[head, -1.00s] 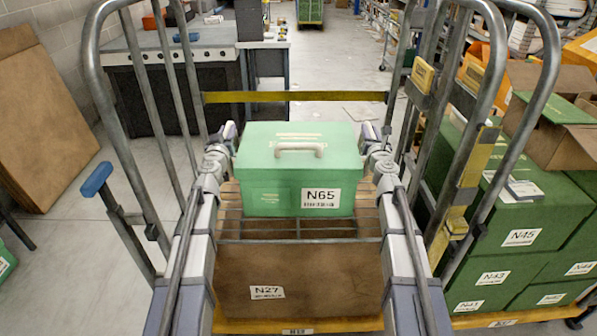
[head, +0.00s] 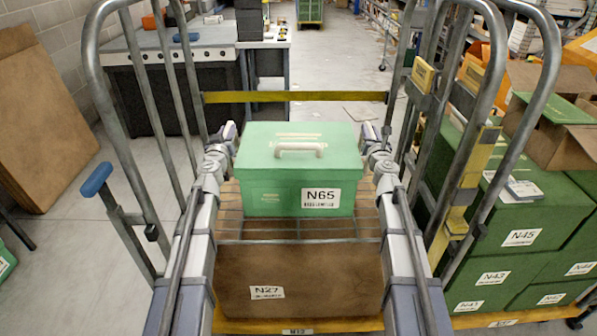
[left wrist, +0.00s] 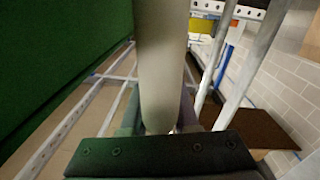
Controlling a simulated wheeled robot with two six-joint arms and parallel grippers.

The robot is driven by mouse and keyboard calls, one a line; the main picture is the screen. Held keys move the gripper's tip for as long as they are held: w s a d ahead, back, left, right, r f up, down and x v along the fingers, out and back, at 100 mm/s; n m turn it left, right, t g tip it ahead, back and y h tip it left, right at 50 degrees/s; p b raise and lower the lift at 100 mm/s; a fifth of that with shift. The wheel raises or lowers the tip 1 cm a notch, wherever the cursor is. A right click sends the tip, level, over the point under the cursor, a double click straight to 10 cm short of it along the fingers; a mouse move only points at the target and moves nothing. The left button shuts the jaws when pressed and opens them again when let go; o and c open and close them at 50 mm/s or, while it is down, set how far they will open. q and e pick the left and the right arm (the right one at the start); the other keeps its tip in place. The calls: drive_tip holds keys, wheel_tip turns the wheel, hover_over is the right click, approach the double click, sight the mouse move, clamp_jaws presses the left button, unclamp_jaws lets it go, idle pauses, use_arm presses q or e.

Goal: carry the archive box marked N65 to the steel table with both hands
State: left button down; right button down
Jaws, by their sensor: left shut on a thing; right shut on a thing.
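The green archive box marked N65 (head: 290,185), with a pale handle on its lid, sits level between my two arms inside the roll cage. My left gripper (head: 231,136) is shut at the box's left side and my right gripper (head: 367,135) at its right side. In the left wrist view a pale bar-shaped handle (left wrist: 160,70) runs down to my left gripper (left wrist: 160,128), beside the green box wall (left wrist: 60,60). I cannot tell whether the box touches the wire shelf (head: 300,240). A grey-topped table (head: 215,52), perhaps the steel table, stands at back left.
A brown box marked N27 (head: 300,275) is under the wire shelf. Cage side rails (head: 100,60) rise on both sides, and a yellow bar (head: 295,97) crosses behind the box. Green boxes (head: 525,240) are stacked at right. A brown board (head: 40,120) leans left.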

use_arm(q)
drive_tip(key=shift+r, duration=0.2)
use_arm(e)
drive_tip(key=shift+r, duration=0.2)
